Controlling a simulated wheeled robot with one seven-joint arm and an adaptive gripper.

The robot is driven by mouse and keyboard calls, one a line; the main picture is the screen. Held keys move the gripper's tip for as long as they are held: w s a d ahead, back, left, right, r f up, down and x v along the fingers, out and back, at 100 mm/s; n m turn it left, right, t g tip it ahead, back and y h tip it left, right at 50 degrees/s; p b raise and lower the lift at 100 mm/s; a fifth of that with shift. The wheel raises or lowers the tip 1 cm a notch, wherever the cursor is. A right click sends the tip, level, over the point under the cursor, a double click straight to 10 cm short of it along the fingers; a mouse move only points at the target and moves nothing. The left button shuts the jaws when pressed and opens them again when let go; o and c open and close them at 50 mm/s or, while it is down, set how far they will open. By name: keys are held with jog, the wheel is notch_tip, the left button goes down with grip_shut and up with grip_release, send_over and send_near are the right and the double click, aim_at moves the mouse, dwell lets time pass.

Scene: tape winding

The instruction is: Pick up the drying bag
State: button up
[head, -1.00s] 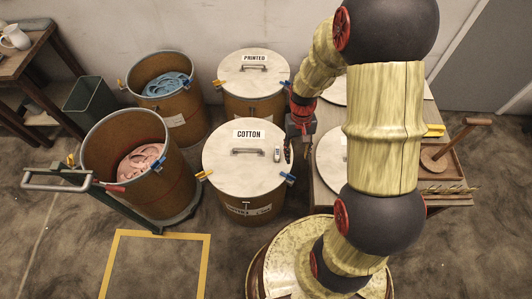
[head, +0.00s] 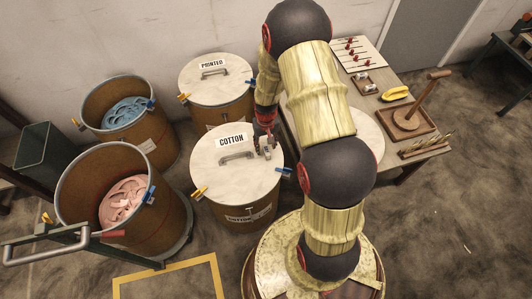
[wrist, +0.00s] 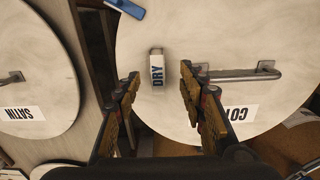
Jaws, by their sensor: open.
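The drying bag (wrist: 157,72) is a small white packet marked DRY, lying on the pale round lid (wrist: 220,30) of the COTTON drum. My gripper (wrist: 160,76) is open in the wrist view, with one finger on each side of the bag and visible gaps between them. I cannot tell how high the fingertips are above the lid. In the head view my gripper (head: 264,138) is over the right part of the COTTON lid (head: 225,170), and the bag is hard to make out beside it.
The lid's bar handle (wrist: 240,75) is close to the right finger. A blue clip (wrist: 126,8) sits at the rim. The SATIN lid (wrist: 35,70) lies to the left. The PRINTED drum (head: 215,80) and open drums of blue (head: 125,112) and pink strips (head: 122,200) stand nearby.

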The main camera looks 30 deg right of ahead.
aim_at(266, 150)
jog(key=f, duration=0.1)
jog(key=f+b, duration=0.1)
jog(key=f, duration=0.1)
jog(key=f+b, duration=0.1)
jog(key=f, duration=0.1)
jog(key=shift+w+d, duration=0.2)
jog(key=shift+d, duration=0.05)
jog(key=shift+r, duration=0.15)
jog(key=shift+c, duration=0.4)
grip_shut()
